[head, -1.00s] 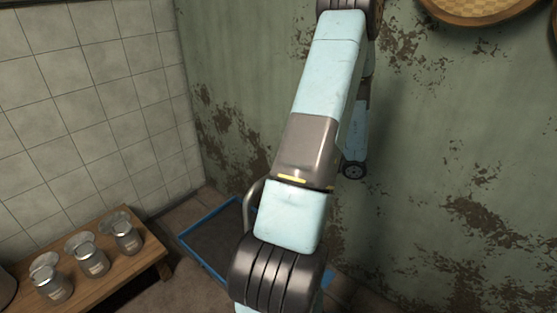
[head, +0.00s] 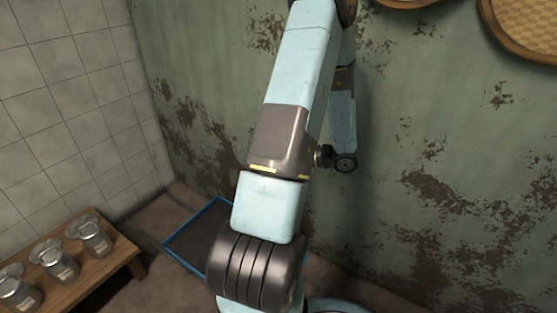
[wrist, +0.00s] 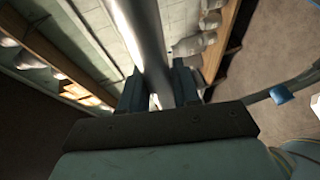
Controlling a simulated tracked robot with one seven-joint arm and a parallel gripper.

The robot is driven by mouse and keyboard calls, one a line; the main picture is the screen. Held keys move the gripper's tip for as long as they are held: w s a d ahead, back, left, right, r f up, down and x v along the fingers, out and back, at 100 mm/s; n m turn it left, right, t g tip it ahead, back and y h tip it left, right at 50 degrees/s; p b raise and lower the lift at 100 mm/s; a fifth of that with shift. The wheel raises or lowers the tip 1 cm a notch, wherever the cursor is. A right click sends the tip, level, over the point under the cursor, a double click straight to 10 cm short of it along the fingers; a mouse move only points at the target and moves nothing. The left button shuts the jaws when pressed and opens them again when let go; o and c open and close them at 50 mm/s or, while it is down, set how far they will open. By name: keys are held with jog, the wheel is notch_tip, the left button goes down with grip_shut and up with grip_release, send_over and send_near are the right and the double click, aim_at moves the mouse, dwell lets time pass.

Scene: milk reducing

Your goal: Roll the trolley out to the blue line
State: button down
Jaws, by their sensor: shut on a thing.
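A dark platform with a blue rim (head: 188,226), which looks like the trolley's deck, is low by the floor left of my arm. Its right part is hidden behind my arm. In the wrist view my gripper (wrist: 160,88) is shut on a smooth metal bar (wrist: 142,35), which looks like the trolley's handle. The bar runs up the picture from between the two fingers. My gripper and the handle are hidden in the head view. I cannot make out a separate blue line on the floor. A small blue piece (wrist: 281,95) shows at the right of the wrist view; I cannot tell what it is.
A wooden bench (head: 118,262) with several metal jars (head: 95,238) stands at the lower left, close to the platform. A tiled wall (head: 75,100) and a peeling green wall (head: 430,130) meet behind. Round woven pieces (head: 525,30) hang at upper right. Brown floor shows between bench and platform.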

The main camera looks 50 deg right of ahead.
jog(key=c, duration=0.9)
grip_release()
jog(key=shift+f, duration=0.1)
jog(key=v, duration=1.3)
jog(key=shift+s+d, duration=0.25)
jog(key=shift+d, duration=0.05)
jog(key=shift+w, duration=0.1)
